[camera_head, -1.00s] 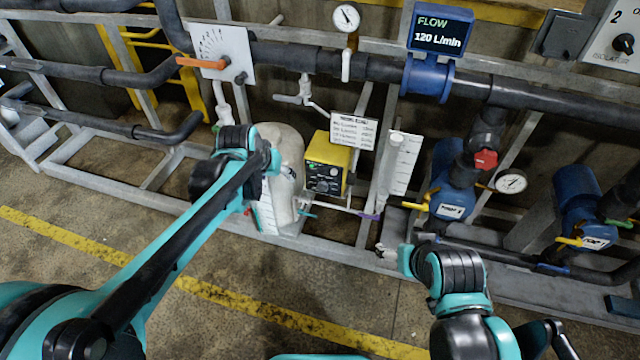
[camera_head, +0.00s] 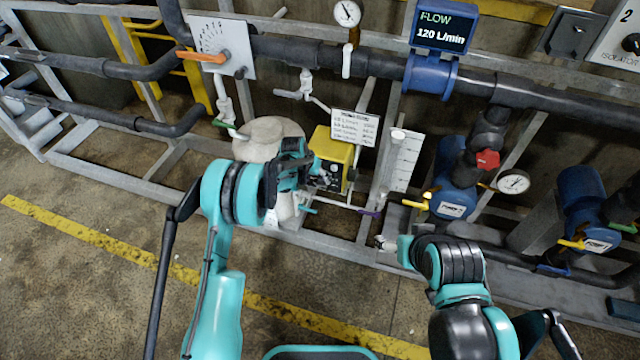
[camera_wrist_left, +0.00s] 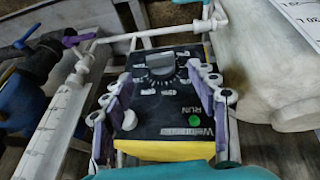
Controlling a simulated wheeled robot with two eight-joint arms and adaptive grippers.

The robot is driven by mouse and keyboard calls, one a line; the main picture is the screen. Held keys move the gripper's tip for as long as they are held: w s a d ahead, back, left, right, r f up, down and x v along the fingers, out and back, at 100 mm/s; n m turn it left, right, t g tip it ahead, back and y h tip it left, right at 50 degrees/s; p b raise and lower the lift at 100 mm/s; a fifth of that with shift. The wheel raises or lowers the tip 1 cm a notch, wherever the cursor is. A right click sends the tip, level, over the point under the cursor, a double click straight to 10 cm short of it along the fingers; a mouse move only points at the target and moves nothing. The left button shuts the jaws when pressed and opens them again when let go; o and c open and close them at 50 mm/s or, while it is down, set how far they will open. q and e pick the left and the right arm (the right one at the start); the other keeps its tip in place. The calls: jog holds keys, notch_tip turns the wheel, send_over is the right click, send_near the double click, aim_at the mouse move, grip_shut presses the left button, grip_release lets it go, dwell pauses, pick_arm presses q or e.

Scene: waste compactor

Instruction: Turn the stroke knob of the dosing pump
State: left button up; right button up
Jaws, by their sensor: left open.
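The dosing pump is a yellow box with a dark front panel (camera_head: 341,150), on the frame in the middle of the head view. In the left wrist view its panel (camera_wrist_left: 170,118) carries a grey stroke knob (camera_wrist_left: 160,61) with a printed scale around it, a green button and a white round part. My left gripper (camera_head: 314,172) is in front of the pump's panel. In the left wrist view its fingers (camera_wrist_left: 160,80) stand spread on either side of the knob, apart from it. In the head view my gripper hides part of the panel. My right arm reaches in at the lower right; its fingers do not show.
A pale rounded tank (camera_head: 265,140) stands left of the pump, partly behind my left arm. A white label sign (camera_head: 354,127) hangs above the pump and a clear scaled column (camera_head: 406,160) stands to its right. Blue pumps (camera_head: 452,190) are further right. The floor in front is clear.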

aim_at(321, 184)
pick_arm(q)
jog(key=b+x, duration=0.1)
jog(key=x, duration=0.4)
jog(key=shift+w+f+b, duration=0.1)
jog(key=shift+f+b, duration=0.1)
jog(key=shift+b, duration=0.2)
jog(key=c, duration=1.2)
